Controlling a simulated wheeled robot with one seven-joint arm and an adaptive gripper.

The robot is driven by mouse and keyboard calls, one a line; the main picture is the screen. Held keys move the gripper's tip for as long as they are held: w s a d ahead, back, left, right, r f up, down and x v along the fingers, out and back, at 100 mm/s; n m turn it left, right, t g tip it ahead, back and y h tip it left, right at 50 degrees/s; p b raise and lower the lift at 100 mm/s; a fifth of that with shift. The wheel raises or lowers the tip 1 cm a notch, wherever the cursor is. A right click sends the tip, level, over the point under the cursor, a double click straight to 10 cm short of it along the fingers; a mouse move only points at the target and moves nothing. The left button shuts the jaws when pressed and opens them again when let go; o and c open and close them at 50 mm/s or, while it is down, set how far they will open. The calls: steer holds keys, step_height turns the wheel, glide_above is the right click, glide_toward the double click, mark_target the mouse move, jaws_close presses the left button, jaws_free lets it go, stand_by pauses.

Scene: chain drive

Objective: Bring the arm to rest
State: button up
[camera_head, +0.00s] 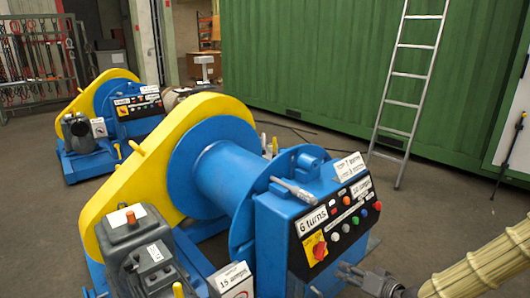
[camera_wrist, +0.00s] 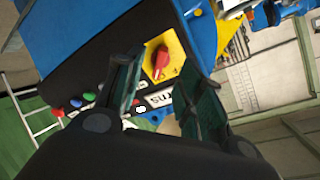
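My gripper (camera_head: 345,279) is at the lower right in the head view, in front of the blue control box (camera_head: 274,240) of the near winch. In the wrist view my gripper (camera_wrist: 165,85) has its two dark fingers apart with nothing held between them. Beyond the fingers is a red rotary knob (camera_wrist: 161,60) on a yellow plate. The same red knob (camera_head: 319,251) shows in the head view, left of the fingertips. My gripper appears apart from the panel; the exact gap is hard to tell.
The near winch has a yellow chain guard (camera_head: 110,197), a blue drum (camera_head: 232,175) and a grey motor (camera_head: 140,250). A similar winch (camera_head: 110,110) stands behind. A ladder (camera_head: 409,75) leans on a green container (camera_head: 310,60). Floor (camera_head: 440,210) is clear right of the panel.

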steer(key=s+a+f+g+h+p, duration=0.1)
steer(key=s+a+f+g+p, duration=0.15)
steer(key=s+f, duration=0.4)
steer(key=s+a+f+g+h+p, duration=0.1)
steer(key=s+a+f+g, duration=0.3)
steer(key=s+f, duration=0.3)
steer(key=s+f+n+g+h+p, duration=0.1)
steer(key=s+f+g+h, duration=0.1)
steer(key=s, duration=0.9)
steer(key=s+f+n+g+h+p, duration=0.1)
steer(key=s+f+g+h+p, duration=0.1)
steer(key=s, duration=1)
steer(key=shift+s+a+f+g+h, duration=0.15)
steer(key=shift+g+h, duration=0.15)
steer(key=shift+g, duration=0.35)
